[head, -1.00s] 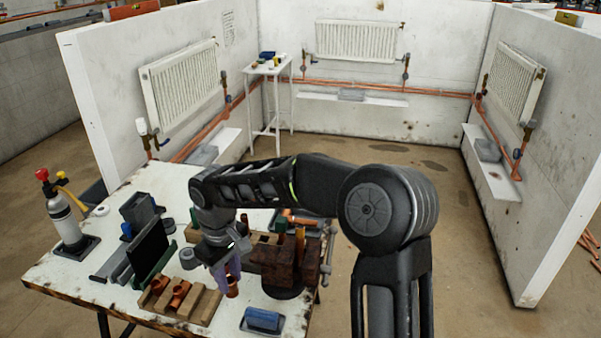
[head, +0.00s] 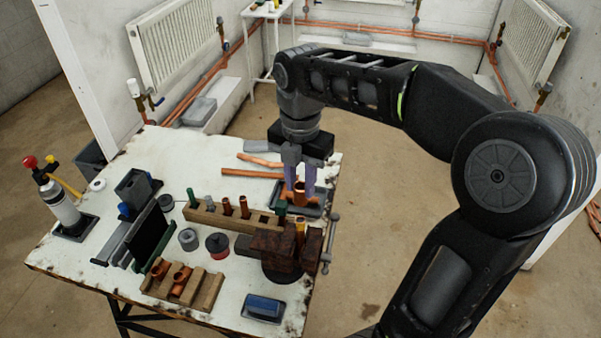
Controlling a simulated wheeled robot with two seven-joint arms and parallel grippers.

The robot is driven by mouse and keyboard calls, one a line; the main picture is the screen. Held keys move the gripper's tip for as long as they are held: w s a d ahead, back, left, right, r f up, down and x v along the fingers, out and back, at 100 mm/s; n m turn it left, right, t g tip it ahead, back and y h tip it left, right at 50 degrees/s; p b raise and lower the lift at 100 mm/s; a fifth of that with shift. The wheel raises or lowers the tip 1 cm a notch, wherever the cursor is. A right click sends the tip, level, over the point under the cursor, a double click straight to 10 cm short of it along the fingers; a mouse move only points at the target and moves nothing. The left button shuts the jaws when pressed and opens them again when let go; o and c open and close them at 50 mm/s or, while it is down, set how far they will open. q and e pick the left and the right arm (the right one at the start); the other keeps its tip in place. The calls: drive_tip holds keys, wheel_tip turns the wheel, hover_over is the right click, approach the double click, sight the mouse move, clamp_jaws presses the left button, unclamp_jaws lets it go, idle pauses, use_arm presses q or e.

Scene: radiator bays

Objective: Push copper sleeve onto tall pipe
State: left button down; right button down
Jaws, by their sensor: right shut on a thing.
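My right gripper (head: 300,178) points down near the back right of the table, with its purple-tinted fingers shut on a short copper sleeve (head: 300,194). The sleeve is above or just behind the dark vise (head: 279,250). An upright copper-coloured pipe (head: 300,230) stands at the vise, just below the sleeve in the picture. It looks like the tall pipe; the sleeve appears apart from it, but I cannot tell their distance in depth. My left gripper is not in view.
A wooden block (head: 208,292) with copper fittings lies at the front. A blue-topped box (head: 263,308), a torch (head: 62,205) and loose copper pipes (head: 250,173) are also on the table.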

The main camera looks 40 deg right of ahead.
drive_tip(key=shift+f, duration=0.2)
drive_tip(key=b, duration=0.4)
hover_over(301, 220)
wheel_tip(301, 220, down, 5)
drive_tip(key=shift+r, duration=0.1)
drive_tip(key=shift+w+r, duration=0.1)
drive_tip(key=shift+r, duration=0.15)
drive_tip(key=shift+f, duration=0.35)
drive_tip(key=shift+f+b, duration=0.5)
drive_tip(key=shift+f, duration=0.1)
drive_tip(key=shift+f, duration=0.1)
drive_tip(key=shift+f+b, duration=0.6)
drive_tip(key=shift+f, duration=0.15)
